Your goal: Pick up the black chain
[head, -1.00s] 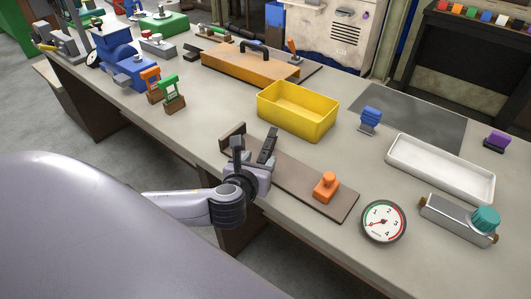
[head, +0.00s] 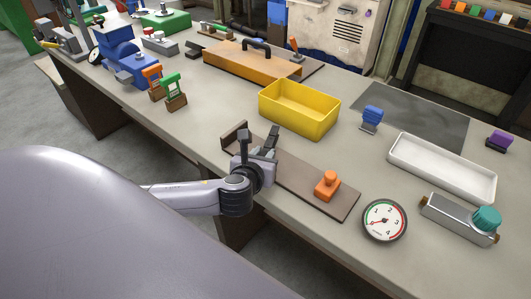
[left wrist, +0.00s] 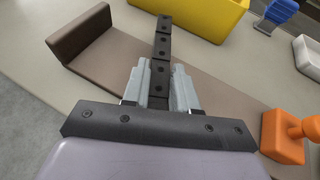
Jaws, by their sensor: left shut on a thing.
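The black chain (left wrist: 162,38) is a short row of dark links with small screws. In the left wrist view it runs away from me between the two grey fingers of my left gripper (left wrist: 160,88). The fingers are shut on its near part, and its far part sticks out beyond them. In the head view my left gripper (head: 264,153) is over the left part of the brown board, with the chain's dark end (head: 273,136) showing past the fingers. I cannot tell whether the chain touches the board. My right gripper is not in view.
The brown board (head: 300,180) has a raised end (head: 234,135) and an orange knob (head: 327,184). A yellow bin (head: 298,122) stands behind it. A dial gauge (head: 384,220), white tray (head: 440,180) and blue item (head: 371,117) are to the right. The bench's front edge is close.

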